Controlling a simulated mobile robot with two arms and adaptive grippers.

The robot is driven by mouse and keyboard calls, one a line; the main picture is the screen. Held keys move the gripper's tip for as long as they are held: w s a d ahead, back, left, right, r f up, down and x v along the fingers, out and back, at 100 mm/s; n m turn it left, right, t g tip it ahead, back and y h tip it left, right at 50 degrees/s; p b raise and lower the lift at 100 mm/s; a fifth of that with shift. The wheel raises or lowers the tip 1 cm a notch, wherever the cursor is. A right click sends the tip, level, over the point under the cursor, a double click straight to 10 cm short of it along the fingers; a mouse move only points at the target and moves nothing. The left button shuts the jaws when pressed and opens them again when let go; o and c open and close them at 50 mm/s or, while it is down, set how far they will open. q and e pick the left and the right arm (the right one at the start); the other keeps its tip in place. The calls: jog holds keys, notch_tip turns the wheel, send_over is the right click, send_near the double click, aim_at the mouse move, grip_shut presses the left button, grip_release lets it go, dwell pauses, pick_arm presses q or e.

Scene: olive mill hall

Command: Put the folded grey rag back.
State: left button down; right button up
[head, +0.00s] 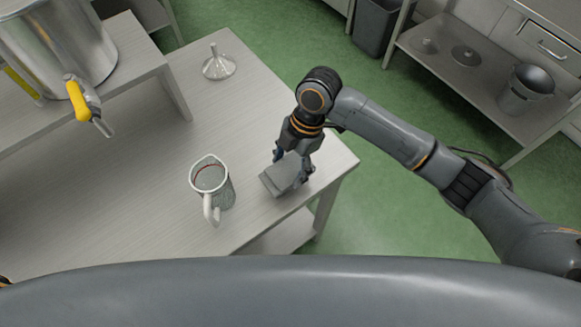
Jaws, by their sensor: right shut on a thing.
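My left gripper is not in view; only a small dark and orange bit shows at the lower left edge.
A jug with a white handle (212,187) stands left of the rag. A clear funnel (218,64) stands farther back. A steel tank (62,45) with a yellow-handled tap (80,100) is on a raised shelf at left. Bare tabletop lies between funnel and rag.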

aim_at(294, 163)
jog(key=shift+w+f, duration=0.2)
jog(key=shift+f, duration=0.05)
jog(key=f, duration=0.1)
jog(key=f+p, duration=0.1)
jog(key=f, duration=0.1)
jog(key=shift+w+d, duration=0.15)
jog(key=shift+w, duration=0.05)
jog(key=shift+f, duration=0.25)
jog(key=o, duration=1)
jog(key=shift+f, duration=0.15)
